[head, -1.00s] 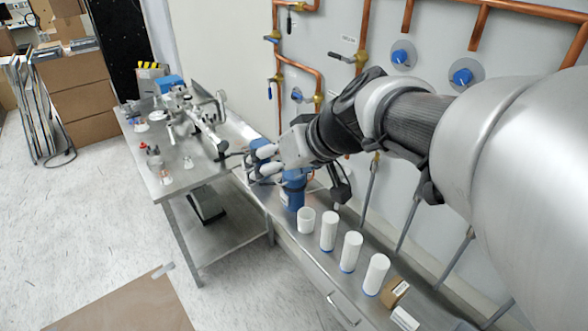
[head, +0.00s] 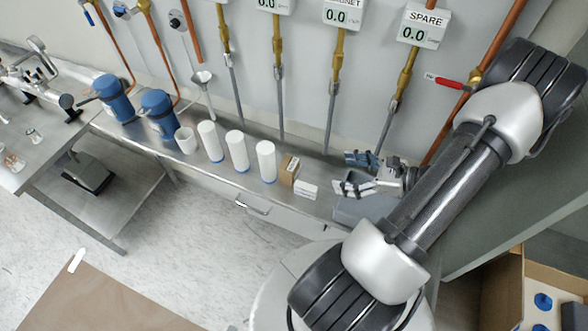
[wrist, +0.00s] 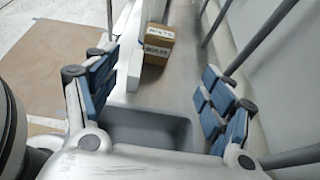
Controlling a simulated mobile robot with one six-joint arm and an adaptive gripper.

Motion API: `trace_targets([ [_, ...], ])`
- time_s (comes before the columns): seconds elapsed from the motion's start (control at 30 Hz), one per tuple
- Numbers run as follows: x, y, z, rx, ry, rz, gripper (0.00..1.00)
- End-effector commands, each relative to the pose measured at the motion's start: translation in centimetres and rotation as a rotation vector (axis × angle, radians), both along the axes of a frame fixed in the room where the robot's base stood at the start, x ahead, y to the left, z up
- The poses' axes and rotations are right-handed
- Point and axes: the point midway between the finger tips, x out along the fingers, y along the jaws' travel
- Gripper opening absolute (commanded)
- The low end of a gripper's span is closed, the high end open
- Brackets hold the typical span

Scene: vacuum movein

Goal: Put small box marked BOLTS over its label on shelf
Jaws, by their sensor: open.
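The small brown box marked BOLTS (wrist: 159,45) stands on the metal shelf (wrist: 180,75), ahead of my gripper (wrist: 161,72) in the wrist view. It also shows in the head view (head: 289,170), right of the white cylinders. My gripper (head: 349,174) is open and empty, to the right of the box and apart from it.
A grey bin (head: 352,210) sits below my gripper. Several white cylinders (head: 236,150) line the shelf left of the box, then blue canisters (head: 159,113). Grey rods (head: 333,118) rise behind the shelf. An open carton (head: 511,290) stands at the lower right.

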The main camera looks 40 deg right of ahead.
Motion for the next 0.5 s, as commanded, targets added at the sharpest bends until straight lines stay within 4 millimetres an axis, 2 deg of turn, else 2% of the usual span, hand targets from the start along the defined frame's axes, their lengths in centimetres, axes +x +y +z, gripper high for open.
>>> trace_targets([
  [0.5,8.5,3.6,-3.9,0.000,0.002,0.005,0.75],
])
